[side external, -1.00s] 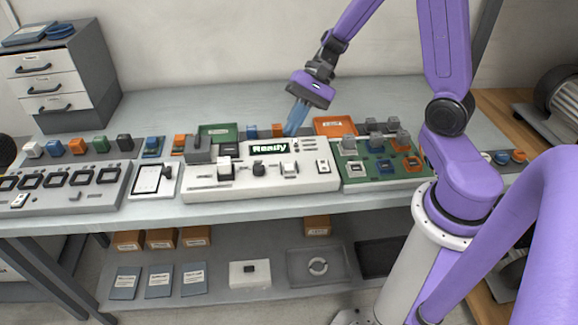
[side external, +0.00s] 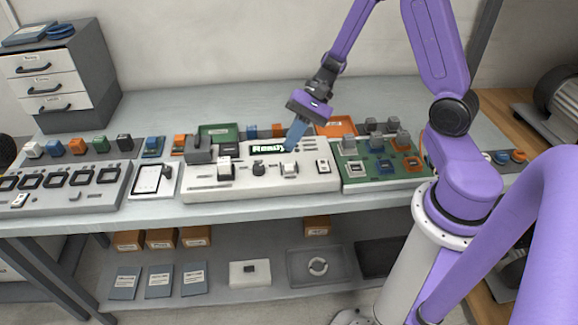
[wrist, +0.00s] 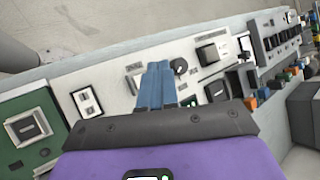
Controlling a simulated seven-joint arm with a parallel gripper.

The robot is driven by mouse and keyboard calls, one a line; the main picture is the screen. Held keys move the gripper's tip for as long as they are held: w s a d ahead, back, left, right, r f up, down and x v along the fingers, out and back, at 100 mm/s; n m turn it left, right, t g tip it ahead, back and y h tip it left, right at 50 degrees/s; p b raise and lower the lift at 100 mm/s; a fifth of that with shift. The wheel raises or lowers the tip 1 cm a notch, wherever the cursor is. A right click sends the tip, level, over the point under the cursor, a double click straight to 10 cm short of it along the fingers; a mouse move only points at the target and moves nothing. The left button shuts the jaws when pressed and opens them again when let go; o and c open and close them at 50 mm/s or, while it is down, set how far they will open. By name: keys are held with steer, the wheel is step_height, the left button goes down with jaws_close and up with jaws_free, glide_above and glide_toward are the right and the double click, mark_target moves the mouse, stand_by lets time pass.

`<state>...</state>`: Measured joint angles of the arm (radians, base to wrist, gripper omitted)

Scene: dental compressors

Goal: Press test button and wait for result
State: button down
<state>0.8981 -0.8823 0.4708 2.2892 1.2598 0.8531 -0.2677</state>
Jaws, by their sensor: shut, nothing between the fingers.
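The white tester panel (side external: 205,188) lies on the bench in the middle of the side view, and its display (side external: 268,146) reads "Ready" in green, its right end covered by my fingers. A pale raised button (side external: 290,169) sits on the panel below the display; its label is too small to read. My gripper (side external: 289,147) has its blue fingers together, empty, and points down at the panel just behind this button. In the wrist view my gripper (wrist: 158,66) is over the panel (wrist: 119,98), beside a round black knob (wrist: 180,66), and hides part of the panel. Contact cannot be told.
A green board (side external: 360,183) with grey and orange parts is to the right. A phone-like device (side external: 150,180) and a grey socket strip (side external: 80,190) are to the left.

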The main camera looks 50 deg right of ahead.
mark_target(292, 165)
steer(key=shift+f, duration=2)
steer(key=shift+f, duration=0.1)
stand_by(0.5)
steer(key=shift+f, duration=0.3)
steer(key=shift+f, duration=0.45)
stand_by(0.7)
stand_by(0.4)
steer(key=shift+r, duration=0.9)
steer(key=shift+r, duration=0.1)
steer(key=shift+r, duration=2.4)
